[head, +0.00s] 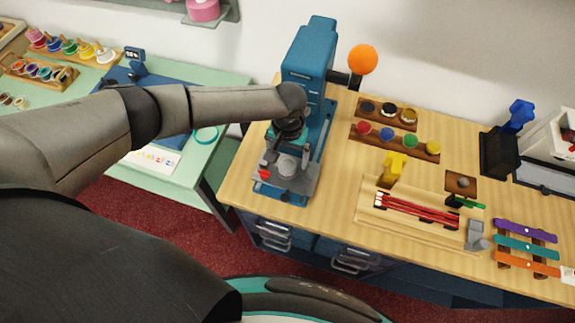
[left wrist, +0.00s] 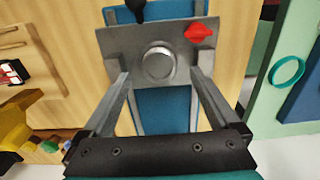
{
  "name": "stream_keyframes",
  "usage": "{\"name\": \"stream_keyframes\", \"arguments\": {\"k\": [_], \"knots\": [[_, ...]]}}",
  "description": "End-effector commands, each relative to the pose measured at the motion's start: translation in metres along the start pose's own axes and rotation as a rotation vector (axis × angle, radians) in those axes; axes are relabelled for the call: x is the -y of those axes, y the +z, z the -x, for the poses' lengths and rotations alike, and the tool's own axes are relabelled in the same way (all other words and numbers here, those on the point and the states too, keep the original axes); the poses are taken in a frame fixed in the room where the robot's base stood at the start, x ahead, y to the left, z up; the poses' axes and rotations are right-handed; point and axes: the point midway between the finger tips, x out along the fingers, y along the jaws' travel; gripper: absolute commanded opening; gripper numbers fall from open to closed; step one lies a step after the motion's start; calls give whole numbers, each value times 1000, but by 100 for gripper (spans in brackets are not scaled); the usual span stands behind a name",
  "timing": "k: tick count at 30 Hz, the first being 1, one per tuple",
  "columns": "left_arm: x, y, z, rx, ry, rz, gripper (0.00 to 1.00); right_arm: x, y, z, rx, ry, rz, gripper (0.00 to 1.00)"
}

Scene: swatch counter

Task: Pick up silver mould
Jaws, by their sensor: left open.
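The silver mould (head: 286,166) is a short round metal piece on the grey plate of the blue press (head: 309,62). In the left wrist view the mould (left wrist: 158,63) sits near the middle of the grey plate (left wrist: 119,41). My left gripper (left wrist: 158,79) is open, its two fingers pointing at the plate with the mould between and just beyond their tips. I see no contact with the mould. In the head view my left gripper (head: 289,145) is above the plate, its fingers partly hidden. My right gripper is out of view.
A red knob (left wrist: 200,33) stands at the plate's corner. The press lever has an orange ball (head: 362,59). Wooden racks of coloured pots (head: 395,142), a yellow tool (head: 393,168) and a tray with red rods (head: 365,218) lie to the right. A green table (head: 215,78) stands left.

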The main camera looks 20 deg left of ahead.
Motion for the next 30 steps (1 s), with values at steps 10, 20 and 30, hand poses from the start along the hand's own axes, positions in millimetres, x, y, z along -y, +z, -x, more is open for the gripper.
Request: {"name": "stream_keyframes", "arguments": {"k": [10, 20, 30], "knots": [[0, 0, -21, 0, 1, 1, 95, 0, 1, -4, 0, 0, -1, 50], [0, 0, -20, 0, 1, 1, 71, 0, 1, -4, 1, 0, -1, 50], [0, 0, -20, 0, 1, 1, 33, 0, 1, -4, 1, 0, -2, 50]]}}
